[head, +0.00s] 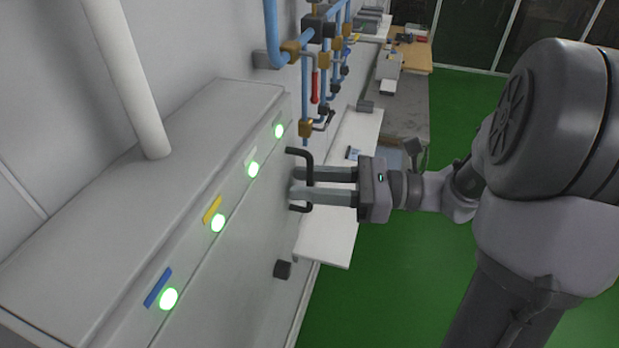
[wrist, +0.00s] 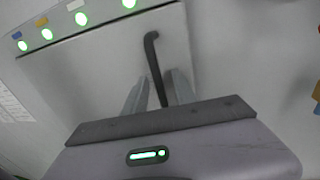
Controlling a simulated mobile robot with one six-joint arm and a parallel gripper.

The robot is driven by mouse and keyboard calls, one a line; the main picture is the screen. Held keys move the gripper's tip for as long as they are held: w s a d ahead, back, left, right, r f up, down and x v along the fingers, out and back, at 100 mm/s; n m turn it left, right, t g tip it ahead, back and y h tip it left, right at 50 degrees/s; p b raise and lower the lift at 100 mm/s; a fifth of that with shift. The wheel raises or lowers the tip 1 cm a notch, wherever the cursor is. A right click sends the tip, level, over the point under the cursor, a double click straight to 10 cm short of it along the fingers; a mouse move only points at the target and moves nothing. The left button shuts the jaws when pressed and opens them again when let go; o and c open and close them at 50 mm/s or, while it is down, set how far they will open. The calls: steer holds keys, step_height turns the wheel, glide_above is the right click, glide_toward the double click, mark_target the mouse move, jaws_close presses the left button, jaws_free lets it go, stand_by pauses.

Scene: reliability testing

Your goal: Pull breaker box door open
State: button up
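The breaker box (head: 120,190) is a large grey cabinet along the left of the head view. Its front door (head: 225,270) looks closed, flush with the body. A black bent handle (head: 309,160) stands out from the door near its far end; it also shows in the wrist view (wrist: 153,60). My gripper (head: 300,188) reaches in from the right, its fingers on either side of the handle bar. In the wrist view, the bar runs between the fingers (wrist: 158,88), with a narrow gap showing beside it. The near finger hides part of the bar in the head view.
Green lights (head: 218,223) with coloured labels line the box's upper front. Blue pipes with valves (head: 305,80) are on the wall beyond. A white shelf (head: 330,235) lies beneath my gripper. Green floor (head: 400,290) is open on the right.

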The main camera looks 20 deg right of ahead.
jaws_close()
stand_by(1.4)
